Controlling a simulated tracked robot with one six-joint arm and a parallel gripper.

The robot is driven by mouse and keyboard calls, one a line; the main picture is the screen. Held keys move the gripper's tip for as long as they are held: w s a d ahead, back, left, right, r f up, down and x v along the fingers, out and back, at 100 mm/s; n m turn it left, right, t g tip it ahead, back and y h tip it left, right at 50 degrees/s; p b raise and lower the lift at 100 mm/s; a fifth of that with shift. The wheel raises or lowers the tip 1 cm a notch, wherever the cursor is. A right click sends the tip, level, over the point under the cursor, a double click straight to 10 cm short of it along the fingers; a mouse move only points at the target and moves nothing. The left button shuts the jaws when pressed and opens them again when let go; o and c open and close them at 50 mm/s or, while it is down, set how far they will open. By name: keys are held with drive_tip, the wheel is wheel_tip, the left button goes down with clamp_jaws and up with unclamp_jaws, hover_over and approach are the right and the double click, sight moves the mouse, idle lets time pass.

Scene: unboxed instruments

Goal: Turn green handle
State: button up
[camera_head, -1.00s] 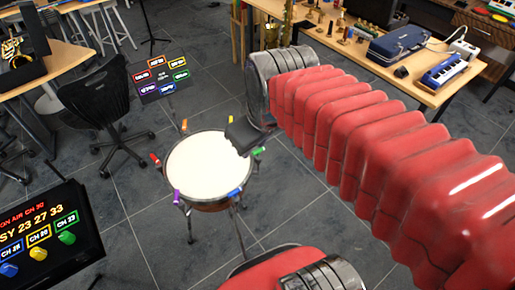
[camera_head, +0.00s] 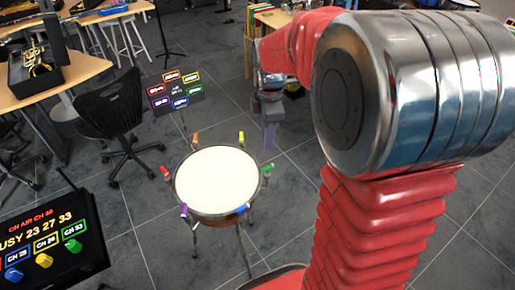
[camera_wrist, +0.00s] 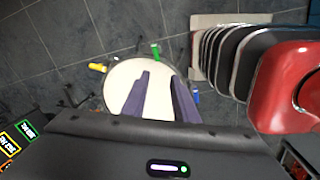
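A round white drum (camera_head: 217,181) stands on thin legs, with several coloured handles around its rim. The green handle (camera_head: 267,168) sits on the rim's right side. In the wrist view a green handle (camera_wrist: 156,51) shows just beyond my fingertips. My gripper (camera_head: 270,138) hangs past the drum's far right side in the head view, apart from the green handle. In the wrist view my gripper (camera_wrist: 162,75) has two dark purple fingers spread apart with nothing between them. They overlap the white drumhead (camera_wrist: 122,85) in that view; their height above it cannot be told.
A black panel (camera_head: 48,240) at lower left has knobs, one of them green (camera_head: 73,246). A sign (camera_head: 176,93) with coloured labels stands behind the drum. An office chair (camera_head: 115,115) is at left. Grey floor (camera_head: 130,215) is open around the drum.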

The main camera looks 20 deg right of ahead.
sight(268, 166)
drive_tip(key=w+d+f+n, duration=0.1)
drive_tip(key=w+f+n, duration=0.1)
drive_tip(key=f, duration=0.1)
drive_tip(key=shift+w+d+g, duration=0.1)
drive_tip(key=shift+d+g, duration=0.2)
drive_tip(key=shift+d, duration=0.1)
drive_tip(key=shift+f, duration=0.1)
wheel_tip(268, 166, down, 14)
drive_tip(key=shift+r, duration=0.15)
idle(0.4)
drive_tip(key=shift+c, duration=0.2)
clamp_jaws()
drive_tip(key=shift+a, duration=0.15)
